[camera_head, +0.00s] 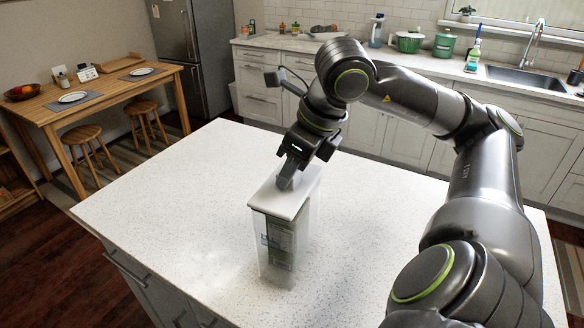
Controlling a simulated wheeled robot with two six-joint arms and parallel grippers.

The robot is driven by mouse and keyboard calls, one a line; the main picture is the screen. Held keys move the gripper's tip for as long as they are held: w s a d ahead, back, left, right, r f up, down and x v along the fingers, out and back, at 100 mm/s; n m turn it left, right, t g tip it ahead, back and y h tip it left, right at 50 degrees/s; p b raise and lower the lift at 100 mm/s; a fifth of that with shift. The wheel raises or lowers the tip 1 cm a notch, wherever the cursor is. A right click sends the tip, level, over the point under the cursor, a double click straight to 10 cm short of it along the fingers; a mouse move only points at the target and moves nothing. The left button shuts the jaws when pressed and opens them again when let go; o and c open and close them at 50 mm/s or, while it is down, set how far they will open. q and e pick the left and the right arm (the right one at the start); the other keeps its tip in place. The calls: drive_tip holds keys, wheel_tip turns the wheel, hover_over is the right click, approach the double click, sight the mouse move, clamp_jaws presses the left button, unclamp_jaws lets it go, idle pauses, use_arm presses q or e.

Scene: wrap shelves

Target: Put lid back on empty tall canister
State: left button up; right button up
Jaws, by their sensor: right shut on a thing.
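The tall canister (278,245) is a clear, upright box on the white speckled island. Something green and grey shows through its wall, which may be a label or contents; I cannot tell which. The white lid (284,198) lies across the canister's top, level or nearly so. Whether it is fully seated I cannot tell. My right gripper (287,178) points down from above and is shut on the lid at its upper side. The fingertips partly hide the lid's back part. My left gripper is not in view.
The island top (160,205) is clear around the canister, with its front edge close below. A wooden table (95,88) with stools stands at the left.

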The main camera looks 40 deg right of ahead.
drive_tip(key=o, duration=1.6)
drive_tip(key=shift+o, duration=0.2)
drive_tip(key=shift+r+p, duration=2.65)
drive_tip(key=shift+r, duration=0.9)
drive_tip(key=shift+s+f, duration=0.1)
drive_tip(key=shift+f, duration=0.05)
